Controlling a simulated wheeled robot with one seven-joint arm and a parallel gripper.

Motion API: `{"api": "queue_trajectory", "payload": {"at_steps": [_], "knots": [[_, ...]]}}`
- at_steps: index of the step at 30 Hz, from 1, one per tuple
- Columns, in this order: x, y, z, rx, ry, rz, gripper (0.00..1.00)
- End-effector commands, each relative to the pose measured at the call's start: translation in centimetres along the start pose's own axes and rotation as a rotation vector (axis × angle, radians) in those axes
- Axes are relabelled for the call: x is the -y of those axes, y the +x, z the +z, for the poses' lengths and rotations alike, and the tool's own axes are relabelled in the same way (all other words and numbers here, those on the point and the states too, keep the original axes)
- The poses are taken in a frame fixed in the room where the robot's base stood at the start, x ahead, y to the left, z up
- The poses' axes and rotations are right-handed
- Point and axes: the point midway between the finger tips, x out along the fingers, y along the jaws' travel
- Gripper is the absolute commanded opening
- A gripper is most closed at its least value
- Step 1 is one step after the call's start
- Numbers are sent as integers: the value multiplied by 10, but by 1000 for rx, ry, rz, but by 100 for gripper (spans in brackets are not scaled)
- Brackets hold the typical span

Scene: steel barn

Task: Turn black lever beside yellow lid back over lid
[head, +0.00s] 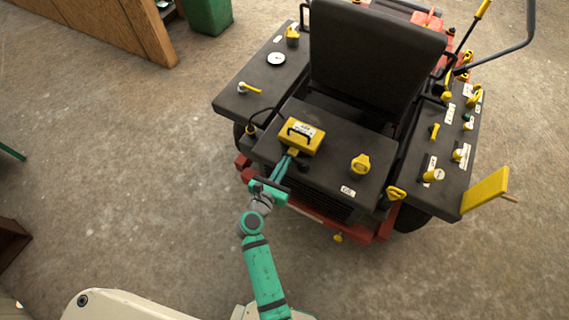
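The yellow lid (309,144) is a boxy cover with a pale label, on the dark rear deck of a red and black ride-on machine. A black bar-like handle or lever (300,128) shows across its top left; I cannot tell how it is hinged. A small yellow tab (293,152) sticks out at the lid's front edge. My gripper (289,157) reaches up from the front, its teal fingers close together at this tab. Whether they touch or grip it is too small to tell. A small dark round part (304,166) sits just right of the fingers.
A yellow cap (361,164) is on the deck to the right. The black seat (372,60) rises behind the lid. A black cable (262,117) curves at the lid's left. Side panels carry several yellow knobs and levers.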

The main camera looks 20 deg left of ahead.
Motion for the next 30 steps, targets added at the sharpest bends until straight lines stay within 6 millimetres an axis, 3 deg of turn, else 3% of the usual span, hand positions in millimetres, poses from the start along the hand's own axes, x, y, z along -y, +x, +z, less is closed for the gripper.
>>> {"api": "queue_trajectory", "payload": {"at_steps": [5, 18, 24, 30], "knots": [[1, -14, 1, 2, 1, -2, 0], [0, -92, 0, 0, -1, 0, 0], [0, -107, 0, 1, 0, 0, 0], [0, -109, 0, 1, 0, 0, 0]]}}
